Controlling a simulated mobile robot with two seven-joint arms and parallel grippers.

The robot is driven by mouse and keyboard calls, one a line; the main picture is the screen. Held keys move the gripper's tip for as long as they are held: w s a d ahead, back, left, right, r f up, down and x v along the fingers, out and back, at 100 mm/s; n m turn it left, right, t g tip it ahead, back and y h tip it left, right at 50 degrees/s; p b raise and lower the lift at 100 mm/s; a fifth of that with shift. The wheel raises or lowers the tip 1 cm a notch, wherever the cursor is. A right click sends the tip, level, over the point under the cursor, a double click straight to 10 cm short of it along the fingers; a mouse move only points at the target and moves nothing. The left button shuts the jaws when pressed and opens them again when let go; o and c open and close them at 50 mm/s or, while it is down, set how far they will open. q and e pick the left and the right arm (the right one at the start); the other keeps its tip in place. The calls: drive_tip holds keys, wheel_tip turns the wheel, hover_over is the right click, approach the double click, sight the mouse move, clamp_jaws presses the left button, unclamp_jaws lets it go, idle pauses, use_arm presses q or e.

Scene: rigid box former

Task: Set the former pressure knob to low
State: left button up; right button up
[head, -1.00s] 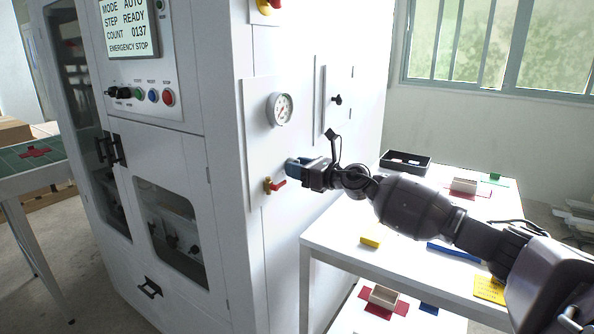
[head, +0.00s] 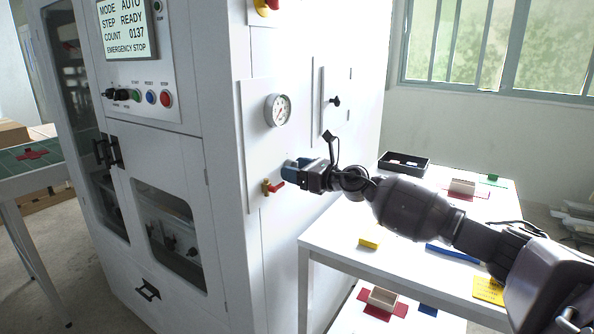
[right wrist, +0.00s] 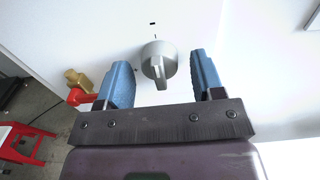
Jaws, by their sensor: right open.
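The grey round pressure knob (right wrist: 158,60) with a raised grip bar is on the white panel in the right wrist view. My right gripper (right wrist: 160,70) is open, with one blue finger on each side of the knob and gaps visible between. The knob's grip bar runs roughly up and down in that view; small dark marks lie on the panel around it, too small to read. In the head view my right gripper (head: 292,169) is at the machine's side panel below the gauge (head: 278,110) and hides the knob. My left gripper is not in view.
A brass valve with a red handle (head: 273,186) is just left of my gripper; it also shows in the right wrist view (right wrist: 80,88). A white table (head: 330,236) with a black tray (head: 404,165) and small parts stands under my right arm.

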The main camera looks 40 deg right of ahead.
drive_tip(key=v, duration=1)
drive_tip(key=shift+s+d, duration=0.2)
drive_tip(key=shift+s, duration=0.15)
drive_tip(key=shift+f, duration=0.15)
idle(0.3)
drive_tip(key=s+a+f+m+g+h, duration=0.25)
drive_tip(key=s+f+m+h, duration=0.45)
drive_tip(key=f+m, duration=0.55)
drive_tip(key=s+a+f+m+g+h, duration=0.1)
drive_tip(key=s+a+f+m+h, duration=0.3)
drive_tip(key=s+f+m, duration=0.9)
drive_tip(key=s+a+f+m+g+y, duration=0.35)
drive_tip(key=s+a+m+g, duration=0.65)
drive_tip(key=s+a+m, duration=0.65)
drive_tip(key=w+d+f+n+t, duration=0.2)
drive_tip(key=w+f+t, duration=0.4)
drive_tip(key=f+t, duration=0.2)
drive_tip(key=shift+w+d+f, duration=0.15)
drive_tip(key=shift+w+f, duration=0.15)
drive_tip(key=shift+f, duration=0.25)
